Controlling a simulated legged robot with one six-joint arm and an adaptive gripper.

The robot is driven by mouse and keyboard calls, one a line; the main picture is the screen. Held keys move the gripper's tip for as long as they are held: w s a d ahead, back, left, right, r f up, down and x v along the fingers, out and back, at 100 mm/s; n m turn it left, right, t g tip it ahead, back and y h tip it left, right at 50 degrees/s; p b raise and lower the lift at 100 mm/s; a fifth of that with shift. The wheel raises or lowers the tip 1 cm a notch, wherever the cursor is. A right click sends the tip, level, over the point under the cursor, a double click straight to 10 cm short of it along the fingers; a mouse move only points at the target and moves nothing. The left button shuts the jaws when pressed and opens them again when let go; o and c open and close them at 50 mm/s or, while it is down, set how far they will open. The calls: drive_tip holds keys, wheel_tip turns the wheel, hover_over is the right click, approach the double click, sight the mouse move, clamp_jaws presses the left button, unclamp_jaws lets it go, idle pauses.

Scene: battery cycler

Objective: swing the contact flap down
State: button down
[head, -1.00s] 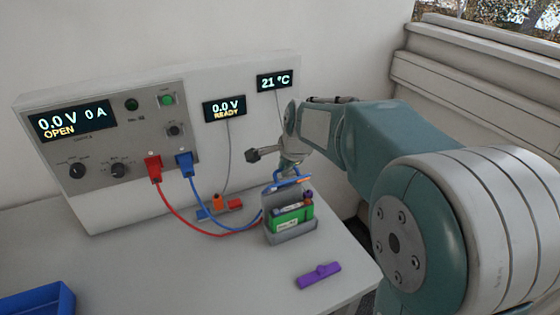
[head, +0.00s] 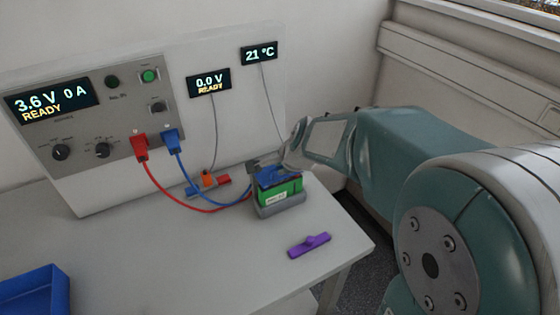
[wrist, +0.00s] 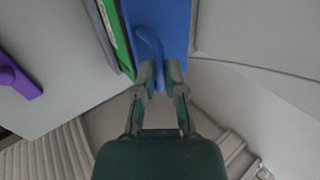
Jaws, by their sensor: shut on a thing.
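The blue contact flap (head: 271,175) lies down across the top of the green battery (head: 287,191). The battery sits in a grey holder (head: 283,209) on the bench. In the wrist view the flap (wrist: 172,22) shows as a broad blue plate with a curved blue handle, and the green battery edge (wrist: 116,38) is beside it. My gripper (wrist: 160,74) is shut on the flap's handle. In the head view my gripper (head: 262,164) is at the back of the holder, and its fingertips are hard to make out.
The cycler (head: 125,115) reads 3.6 V, 0 A, READY. Its red lead (head: 165,197) and blue lead (head: 190,185) run across the bench towards the holder. A purple piece (head: 310,245) lies in front, also in the wrist view (wrist: 18,77). A blue bin (head: 35,290) stands front left.

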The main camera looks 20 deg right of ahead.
drive_tip(key=shift+s+f, duration=0.45)
drive_tip(key=shift+f, duration=0.4)
drive_tip(key=c, duration=1)
unclamp_jaws()
drive_tip(key=shift+d, duration=0.1)
drive_tip(key=v, duration=1.2)
drive_tip(key=shift+w+r, duration=0.15)
drive_tip(key=shift+r, duration=0.05)
